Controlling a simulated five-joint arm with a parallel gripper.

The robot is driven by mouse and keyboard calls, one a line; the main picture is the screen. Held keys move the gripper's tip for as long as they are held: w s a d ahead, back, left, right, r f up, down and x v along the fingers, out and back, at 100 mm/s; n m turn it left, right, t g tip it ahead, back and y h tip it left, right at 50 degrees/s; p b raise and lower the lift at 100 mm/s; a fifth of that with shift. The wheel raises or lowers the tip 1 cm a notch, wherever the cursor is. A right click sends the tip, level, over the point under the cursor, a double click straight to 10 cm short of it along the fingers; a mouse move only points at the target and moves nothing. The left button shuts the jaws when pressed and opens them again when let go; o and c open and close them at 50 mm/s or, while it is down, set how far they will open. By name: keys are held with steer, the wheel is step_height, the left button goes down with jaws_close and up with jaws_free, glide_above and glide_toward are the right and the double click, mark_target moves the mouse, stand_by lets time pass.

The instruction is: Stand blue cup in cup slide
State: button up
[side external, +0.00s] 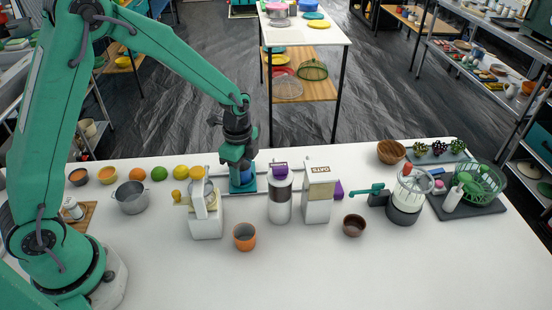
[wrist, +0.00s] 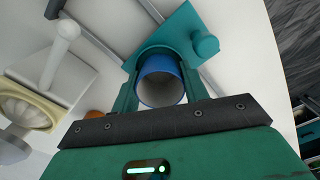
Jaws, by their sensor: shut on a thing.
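The blue cup (side external: 241,178) is upright between the fingers of my gripper (side external: 242,171). In the wrist view I look down into the pale inside of the blue cup (wrist: 161,82). My gripper (wrist: 162,88) is shut on it, one finger on each side. The cup slide shows as a teal plate (wrist: 176,38) with a round knob (wrist: 205,44). In the side view the teal slide (side external: 243,188) is right around the cup's lower part. The cup is over or on the slide; its base is hidden, so I cannot tell whether it touches.
A white juicer (side external: 206,222) stands close on the left. A purple-lidded container (side external: 280,197) and a carton (side external: 318,196) stand close on the right. An orange cup (side external: 244,237) is in front. A brown bowl (side external: 353,225) sits farther right. The table's front area is clear.

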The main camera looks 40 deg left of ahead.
steer(key=shift+r, duration=0.85)
stand_by(3.3)
steer(key=shift+f, duration=0.85)
stand_by(1.0)
steer(key=o, duration=0.5)
steer(key=shift+c, duration=0.2)
steer(key=shift+r, duration=0.15)
step_height(320, 180, up, 11)
stand_by(1.2)
